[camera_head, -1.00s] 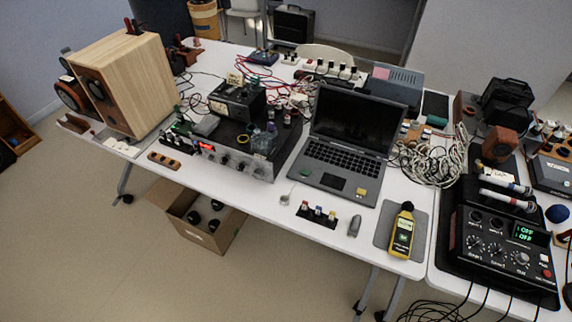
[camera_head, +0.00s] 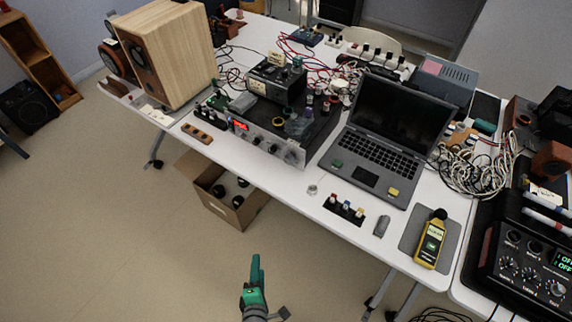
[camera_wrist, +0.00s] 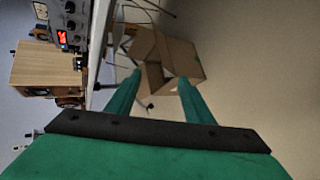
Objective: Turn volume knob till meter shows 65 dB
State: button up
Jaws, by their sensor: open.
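A silver amplifier (camera_head: 264,141) with a red lit display and several knobs along its front stands near the front edge of the white table; which knob is the volume knob I cannot tell. It also shows at the top left of the wrist view (camera_wrist: 71,22). A yellow sound level meter (camera_head: 431,241) lies on a grey mat at the table's right end; its reading is too small to read. My green gripper (camera_head: 256,262) is in front of and below the table, apart from everything. In the wrist view my gripper (camera_wrist: 160,80) is open and empty.
A wooden speaker (camera_head: 180,50) stands at the table's left. An open laptop (camera_head: 373,160) is right of the amplifier. A cardboard box (camera_head: 238,213) sits on the floor under the table. A black mixer (camera_head: 515,262) is at right. The floor in front is clear.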

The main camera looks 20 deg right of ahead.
jog(key=w+d+n+h, duration=0.2)
jog(key=w+n, duration=0.2)
jog(key=w, duration=0.3)
jog(key=n+h, duration=0.7)
jog(key=h, duration=0.2)
send_near(287, 161)
jog(key=shift+g, duration=0.4)
jog(key=x, duration=0.8)
jog(key=shift+w+d+r, duration=0.2)
jog(key=shift+r, duration=0.05)
jog(key=c, duration=1)
jog(key=shift+m, duration=2.3)
jog(key=shift+c, duration=0.2)
jog(key=o, duration=1)
jog(key=shift+w, duration=0.1)
